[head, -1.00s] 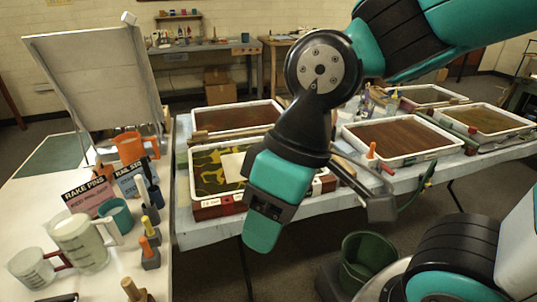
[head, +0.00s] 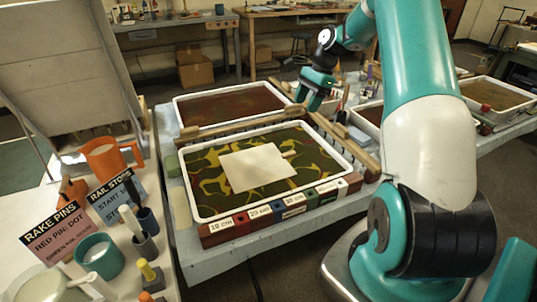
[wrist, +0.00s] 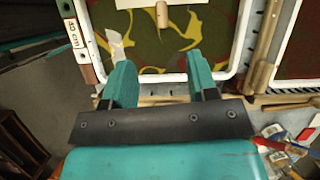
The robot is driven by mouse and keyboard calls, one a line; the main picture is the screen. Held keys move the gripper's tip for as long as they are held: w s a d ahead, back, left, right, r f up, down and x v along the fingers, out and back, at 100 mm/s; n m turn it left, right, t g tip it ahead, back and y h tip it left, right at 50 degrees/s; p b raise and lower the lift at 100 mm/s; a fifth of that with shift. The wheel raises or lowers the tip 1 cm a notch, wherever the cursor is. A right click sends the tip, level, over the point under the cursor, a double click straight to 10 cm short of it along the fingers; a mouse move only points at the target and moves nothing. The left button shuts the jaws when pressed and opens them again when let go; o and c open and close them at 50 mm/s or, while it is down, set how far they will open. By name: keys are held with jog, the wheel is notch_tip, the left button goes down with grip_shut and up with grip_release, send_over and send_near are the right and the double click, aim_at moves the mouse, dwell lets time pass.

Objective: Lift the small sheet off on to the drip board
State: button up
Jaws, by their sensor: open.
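The small sheet (head: 258,168) is pale and lies flat in the near tray (head: 195,196), on yellow, green and dark red marbling. A short wooden tab (head: 290,154) sits at its right edge. In the wrist view, the sheet (wrist: 150,3) shows only as a strip at the top, with the tab (wrist: 162,15) pointing down from it. My gripper (head: 311,100) is over the tray's far right side, apart from the sheet. Its fingers (wrist: 160,72) are spread, with nothing between them. A slanted grey board (head: 60,60), possibly the drip board, stands at the upper left.
A second tray (head: 225,103) with reddish-brown liquid lies behind, past a wooden rake (head: 245,124). Labelled blocks (head: 262,213) line the near tray's front. A wooden rail (head: 345,148) runs along the tray's right.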

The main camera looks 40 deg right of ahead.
notch_tip(320, 180, down, 2)
jog(key=d+m, duration=0.1)
jog(key=d, duration=0.1)
send_over(292, 152)
jog(key=d, duration=0.2)
notch_tip(292, 152, down, 10)
jog(key=shift+f, duration=0.1)
jog(key=x, duration=0.5)
jog(key=shift+s+f+p, duration=0.15)
jog(key=shift+f+p, duration=0.15)
jog(key=shift+f, duration=0.05)
grip_shut()
